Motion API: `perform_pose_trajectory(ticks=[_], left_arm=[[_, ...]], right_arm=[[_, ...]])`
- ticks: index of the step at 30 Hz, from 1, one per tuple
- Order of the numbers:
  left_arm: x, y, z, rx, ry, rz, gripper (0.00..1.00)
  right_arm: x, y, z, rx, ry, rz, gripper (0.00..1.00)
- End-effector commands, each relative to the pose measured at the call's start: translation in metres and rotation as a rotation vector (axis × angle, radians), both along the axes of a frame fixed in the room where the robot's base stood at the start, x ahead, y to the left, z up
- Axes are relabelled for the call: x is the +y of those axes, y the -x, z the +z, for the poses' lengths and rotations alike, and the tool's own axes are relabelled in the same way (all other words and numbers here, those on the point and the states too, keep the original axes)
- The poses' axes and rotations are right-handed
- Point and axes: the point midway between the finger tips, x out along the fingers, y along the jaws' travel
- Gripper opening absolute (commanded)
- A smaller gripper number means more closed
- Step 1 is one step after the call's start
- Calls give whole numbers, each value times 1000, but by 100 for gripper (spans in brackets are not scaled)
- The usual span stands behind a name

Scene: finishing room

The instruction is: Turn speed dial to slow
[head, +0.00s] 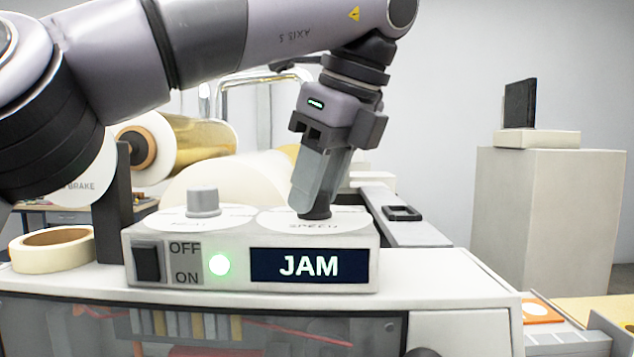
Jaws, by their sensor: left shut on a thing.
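The speed dial (314,215) is a dark knob on a white round plate (345,220) lettered SPEED, on top of the control box (230,240) at its right. My left gripper (314,209) points down from above and is shut on the speed dial. Its fingers hide most of the knob, so I cannot tell which way it points. A second, grey dial (203,201) stands on its own white plate to the left. The box front has a display (308,265) reading JAM, a lit green lamp (219,265) and a black OFF/ON switch (148,263). My right gripper is not in view.
A roll of tape (52,250) lies left of the box on the machine top (450,291). Behind are a gold foil roll (200,145) and a large pale roll (225,185). A grey cabinet (540,210) stands at the right. The machine top right of the box is clear.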

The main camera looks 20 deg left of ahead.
Motion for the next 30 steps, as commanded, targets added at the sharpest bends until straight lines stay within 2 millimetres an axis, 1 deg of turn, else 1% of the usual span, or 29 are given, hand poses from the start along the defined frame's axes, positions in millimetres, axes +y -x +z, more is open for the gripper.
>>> perform_pose_trajectory(ticks=[12, 13, 15, 30], left_arm=[[0, 0, 1, -5, 2, 11, 6], [0, 0, 1, -5, 2, 11, 43], [0, 0, 1, -4, 2, 10, 62], [4, 1, 3, -2, 0, 6, 62]], right_arm=[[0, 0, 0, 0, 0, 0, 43], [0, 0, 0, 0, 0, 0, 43], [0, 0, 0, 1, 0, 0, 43], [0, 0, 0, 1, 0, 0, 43]])
